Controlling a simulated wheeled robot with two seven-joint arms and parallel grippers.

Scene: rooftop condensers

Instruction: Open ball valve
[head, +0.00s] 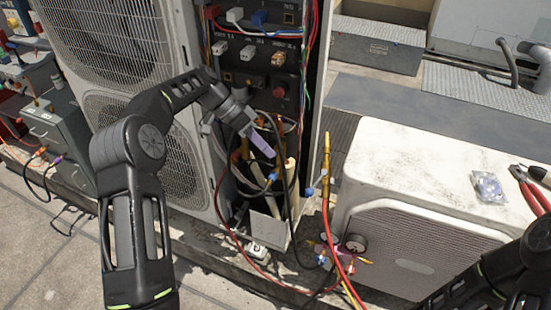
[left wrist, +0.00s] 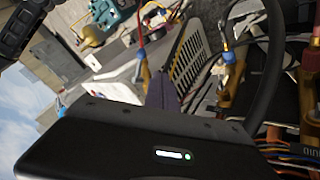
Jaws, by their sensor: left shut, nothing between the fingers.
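My left gripper (head: 266,150) is shut and empty in front of the open cabinet of the tall condenser. Its closed fingers also show in the left wrist view (left wrist: 162,92). Just below and beyond the fingertips are brass fittings with a blue part (head: 273,175), among pipes and hoses. To the right, an upright brass fitting (head: 326,160) has a small blue lever (head: 311,190) at its side and a red hose below. The left wrist view shows a brass fitting with a blue part (left wrist: 228,55). I cannot tell which is the ball valve. The right gripper is outside the view.
A white condenser (head: 440,165) stands at the right with red-handled pliers (head: 530,190) and a clear packet (head: 488,187) on top. Gauges (head: 355,243) and loose hoses lie by its base. The tall condenser (head: 105,45) and its wiring crowd the left arm.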

